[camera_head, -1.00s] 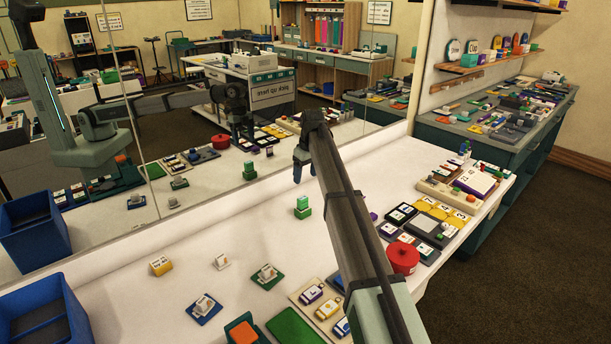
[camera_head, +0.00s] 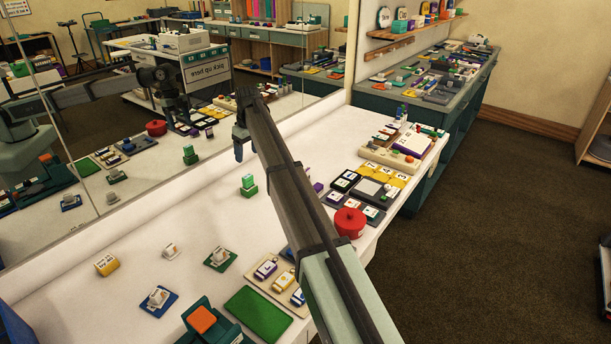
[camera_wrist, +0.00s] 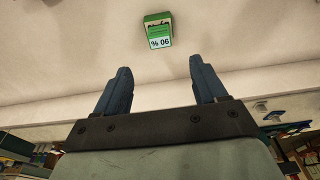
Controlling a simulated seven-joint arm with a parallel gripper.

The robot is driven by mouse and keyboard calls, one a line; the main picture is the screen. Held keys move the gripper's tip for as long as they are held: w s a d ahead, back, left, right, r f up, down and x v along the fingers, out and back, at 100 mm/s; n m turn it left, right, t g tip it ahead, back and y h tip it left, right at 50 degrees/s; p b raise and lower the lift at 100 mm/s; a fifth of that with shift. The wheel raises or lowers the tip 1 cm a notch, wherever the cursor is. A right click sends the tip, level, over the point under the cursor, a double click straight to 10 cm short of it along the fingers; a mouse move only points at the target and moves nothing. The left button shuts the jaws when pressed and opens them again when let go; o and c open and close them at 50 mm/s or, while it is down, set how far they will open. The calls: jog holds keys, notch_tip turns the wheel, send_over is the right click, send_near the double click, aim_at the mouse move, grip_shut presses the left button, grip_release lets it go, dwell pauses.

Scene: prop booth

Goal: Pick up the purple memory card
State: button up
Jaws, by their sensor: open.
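A small purple card with a white label (camera_head: 265,268) lies on a beige tray (camera_head: 250,280) at the front of the white table, in the head view. I take it for the purple memory card, though its print is too small to read. Yellow and blue cards lie beside it. My gripper (camera_head: 240,145) is above the back of the table, beyond the tray and apart from the card. In the wrist view my gripper (camera_wrist: 160,68) is open, with nothing between its fingers. A green block (camera_wrist: 158,30) shows beyond the fingertips; the purple card is not in that view.
A mirror runs along the table's back edge. The green block stack (camera_head: 249,186) stands near my gripper. A red pot (camera_head: 349,222) and several cards are right of my arm. The white table (camera_head: 205,215) is bare at back left.

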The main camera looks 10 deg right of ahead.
jog(key=shift+c, duration=0.5)
jog(key=c, duration=0.4)
jog(key=m+g+h, duration=0.1)
jog(key=m, duration=1.6)
send_over(306, 168)
notch_tip(306, 168, down, 3)
jog(key=shift+s+f, duration=0.1)
jog(key=shift+f, duration=6.6)
